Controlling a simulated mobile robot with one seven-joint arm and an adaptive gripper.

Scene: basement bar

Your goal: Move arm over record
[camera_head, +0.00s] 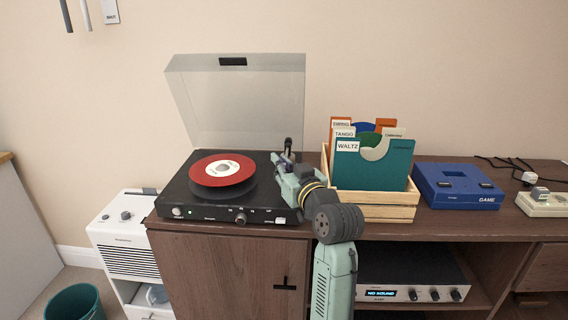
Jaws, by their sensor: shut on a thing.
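A black record player (185,205) stands on the brown cabinet with its clear lid (240,100) raised. A red record (240,178) with a white label lies on its platter. My gripper (284,163) is at the right side of the deck, right of the record and apart from it. It is shut on the tonearm (288,146), of which only a dark upright part shows behind the gripper. My gripper and wrist hide the rest of the tonearm, so I cannot tell exactly where its head end is.
A wooden crate (385,213) of record sleeves stands close to the right of my arm. A blue game console (457,187) is farther right. The raised lid bounds the space behind the deck. An amplifier (420,275) sits on the shelf below.

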